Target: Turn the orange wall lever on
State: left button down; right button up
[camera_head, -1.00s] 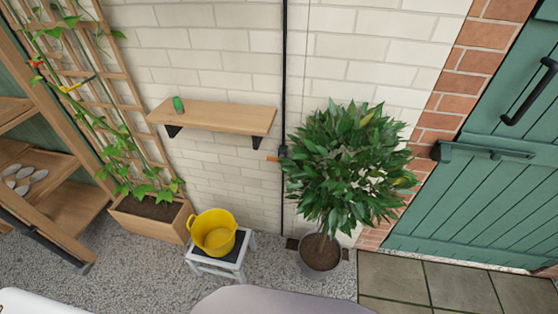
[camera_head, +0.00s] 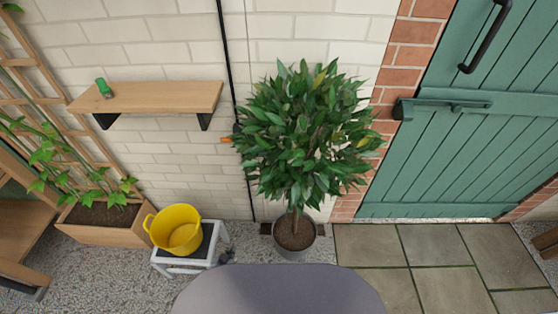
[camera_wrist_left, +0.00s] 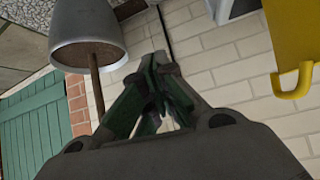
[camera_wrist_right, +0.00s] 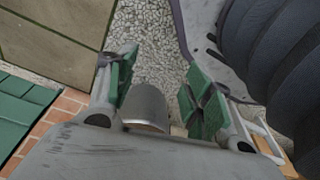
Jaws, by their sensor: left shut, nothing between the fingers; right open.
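The orange lever (camera_head: 226,139) is on the black pipe on the white brick wall, at the left edge of the bush. Only its short orange handle shows; leaves hide the part at the pipe. My left gripper (camera_head: 226,257) is low beside the stool, well below the lever. In the left wrist view its fingers (camera_wrist_left: 159,66) are closed together and empty, with the black pipe and brick wall beyond. My right gripper (camera_wrist_right: 160,67) is open and empty over gravel in the right wrist view; it is out of the head view. Neither gripper touches the lever.
A leafy bush (camera_head: 305,130) in a grey pot (camera_head: 295,237) stands against the lever's right side. A wooden shelf (camera_head: 150,97) with a green object (camera_head: 104,88) is left. A yellow bucket (camera_head: 175,230) sits on a stool (camera_head: 188,262). A green door (camera_head: 470,150) is right.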

aim_at(223, 141)
pick_arm(q)
jog(key=w+d+r+t+b, duration=0.2)
jog(key=w+r+t+b, duration=0.65)
jog(key=w+r, duration=0.9)
pick_arm(e)
jog(key=w+a+r+b, duration=0.1)
jog(key=w+a+r, duration=0.1)
jog(key=w+r, duration=0.5)
pick_arm(q)
notch_tip(223, 141, up, 23)
jog(key=w+a+n+t+b, duration=0.1)
jog(key=a+t+b, duration=0.1)
jog(key=t+b, duration=0.4)
jog(key=b, duration=0.4)
jog(key=shift+a+f+n+y, duration=0.15)
jog(key=shift+n+y, duration=0.25)
pick_arm(e)
notch_tip(223, 141, up, 9)
jog(key=w+a+t+y, duration=0.1)
jog(key=shift+w+a, duration=0.25)
jog(key=shift+a, duration=0.05)
pick_arm(q)
jog(key=shift+w+b, duration=0.2)
jog(key=shift+b, duration=0.1)
